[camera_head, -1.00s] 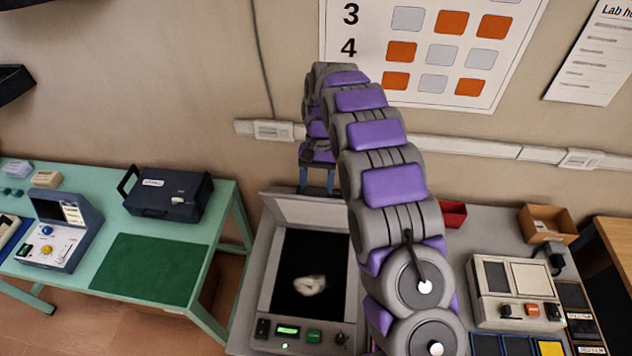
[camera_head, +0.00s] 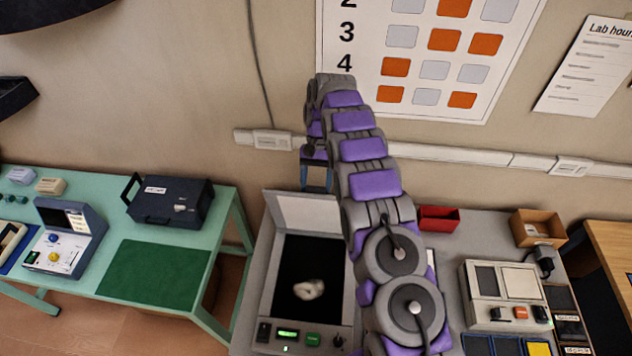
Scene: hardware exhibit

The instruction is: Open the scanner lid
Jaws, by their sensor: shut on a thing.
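The scanner (camera_head: 259,290) is a grey box with a dark glass bed (camera_head: 310,255) on the grey bench. Its light grey lid (camera_head: 300,213) stands raised at the back edge, clear of the bed. My gripper (camera_head: 316,187) reaches down from my purple and grey arm to the lid's top edge. Its blue fingers are shut on the lid there; the exact contact is small and hard to see. A pale lump (camera_head: 308,289) lies on the bed. A green display (camera_head: 288,334) and buttons are on the scanner's front. My arm hides part of the scanner's right side.
A second grey device (camera_head: 505,295), a red bin (camera_head: 438,218) and an orange-brown box (camera_head: 538,228) stand right of my arm. A green table (camera_head: 225,215) with a dark case (camera_head: 170,201) is at left. The wall is close behind the lid.

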